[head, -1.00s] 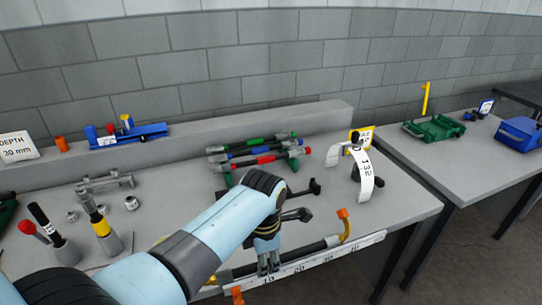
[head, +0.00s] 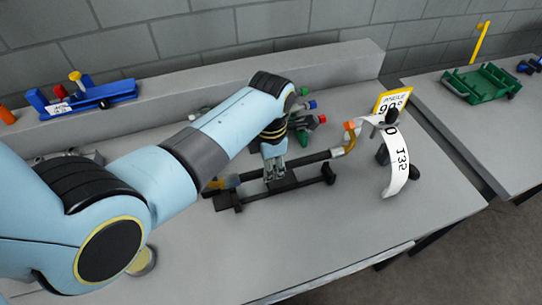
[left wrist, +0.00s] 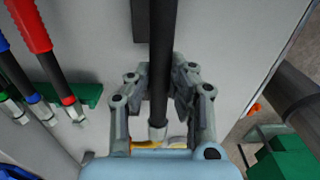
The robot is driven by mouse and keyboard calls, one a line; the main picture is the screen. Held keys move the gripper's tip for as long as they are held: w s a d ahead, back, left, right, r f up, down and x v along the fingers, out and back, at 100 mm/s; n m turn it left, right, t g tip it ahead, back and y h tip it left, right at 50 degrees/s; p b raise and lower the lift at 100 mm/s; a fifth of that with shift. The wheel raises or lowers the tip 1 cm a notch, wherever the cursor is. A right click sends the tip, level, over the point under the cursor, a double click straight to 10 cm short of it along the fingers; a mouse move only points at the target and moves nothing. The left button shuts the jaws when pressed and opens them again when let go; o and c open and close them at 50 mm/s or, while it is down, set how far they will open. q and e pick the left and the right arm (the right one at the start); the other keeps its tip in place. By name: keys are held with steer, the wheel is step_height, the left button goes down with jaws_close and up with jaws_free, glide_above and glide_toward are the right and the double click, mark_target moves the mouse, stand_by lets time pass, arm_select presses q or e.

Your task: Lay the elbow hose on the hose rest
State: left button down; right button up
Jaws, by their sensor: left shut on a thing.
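The elbow hose (head: 312,158) is a dark straight tube with yellow-brown bends and orange tips at its ends. My left gripper (head: 273,175) is shut on the middle of its straight part. In the left wrist view the dark tube (left wrist: 164,50) runs between the two fingers (left wrist: 160,105). The hose rest (head: 290,188), a black bar with upright ends, stands on the bench just in front of and below the hose in the head view. The hose lies roughly parallel to it. I cannot tell whether they touch. My right gripper is out of view.
Hoses with coloured ends (head: 303,105) lie behind my left gripper. A white curved gauge (head: 398,170) and a yellow-edged angle sign (head: 393,100) stand close to the hose's right end. A blue fixture (head: 85,97) is at the back left. The bench front is clear.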

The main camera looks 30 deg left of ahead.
mark_target(270, 189)
arm_select(q)
steer(key=shift+r, duration=0.1)
steer(key=shift+a, duration=0.1)
steer(key=shift+f, duration=0.4)
steer(key=shift+f+b, duration=0.25)
steer(key=shift+b, duration=0.2)
steer(key=shift+f+b, duration=0.5)
steer(key=shift+f, duration=0.25)
step_height(270, 189, down, 3)
steer(key=shift+r+b, duration=0.2)
steer(key=shift+b, duration=0.65)
steer(key=shift+f+b, duration=0.4)
steer(key=shift+f, duration=0.2)
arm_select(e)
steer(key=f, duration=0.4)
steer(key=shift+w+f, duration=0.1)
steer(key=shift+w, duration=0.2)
arm_select(q)
steer(key=shift+p, duration=0.3)
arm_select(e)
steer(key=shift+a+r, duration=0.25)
